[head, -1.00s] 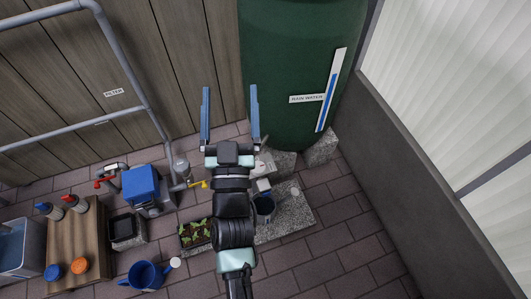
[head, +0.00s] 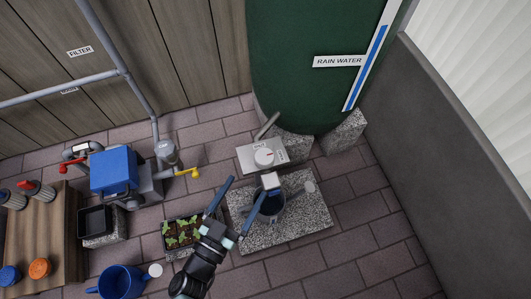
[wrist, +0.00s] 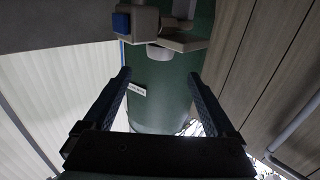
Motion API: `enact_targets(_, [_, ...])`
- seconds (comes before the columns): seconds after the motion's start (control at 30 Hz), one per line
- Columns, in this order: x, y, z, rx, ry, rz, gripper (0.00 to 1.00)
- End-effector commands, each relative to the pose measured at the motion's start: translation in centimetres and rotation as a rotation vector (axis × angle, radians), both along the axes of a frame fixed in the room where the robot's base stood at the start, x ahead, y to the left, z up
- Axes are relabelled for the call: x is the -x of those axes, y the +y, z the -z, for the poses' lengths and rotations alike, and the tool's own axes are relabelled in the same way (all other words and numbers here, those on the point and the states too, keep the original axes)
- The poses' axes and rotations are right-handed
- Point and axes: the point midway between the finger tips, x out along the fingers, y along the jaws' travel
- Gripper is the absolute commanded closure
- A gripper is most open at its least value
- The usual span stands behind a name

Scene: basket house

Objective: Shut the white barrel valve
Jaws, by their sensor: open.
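A white box with a round white dial (head: 264,157), carrying a red mark, sits at the foot of the green rain-water barrel (head: 305,70) in the head view; this looks like the barrel valve. A grey lever or pipe slants up behind it. My gripper (head: 251,184) is open and empty, its two blue fingers pointing up and right, below the dial box. In the wrist view, the open fingers (wrist: 160,73) frame the barrel (wrist: 160,95), and pale fittings show at the top. I cannot tell the dial's setting.
A dark blue can (head: 270,204) stands on a speckled slab beside my fingers. A seedling tray (head: 182,233) lies left of my gripper. A blue pump (head: 113,170) with red and yellow handles stands farther left. A grey wall (head: 440,140) bounds the right; paving there is clear.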

Motion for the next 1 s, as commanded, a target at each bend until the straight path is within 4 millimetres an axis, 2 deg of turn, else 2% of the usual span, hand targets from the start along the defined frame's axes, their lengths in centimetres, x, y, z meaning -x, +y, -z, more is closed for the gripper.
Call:
enact_targets(0.3, [-6.1,-3.3,0.3,0.002,-0.004,0.002,0.09])
enact_targets(0.5, [-8.8,-4.5,0.2,0.0,-0.003,0.001,0.09])
enact_targets(0.7, [-9.8,-4.9,0.0,0.0,-0.001,-0.002,0.09])
enact_targets(0.97, [-9.8,-4.9,-0.1,0.0,-0.001,-0.003,0.09])
enact_targets(1.0, [-9.8,-4.9,0.0,0.0,-0.001,-0.003,0.13])
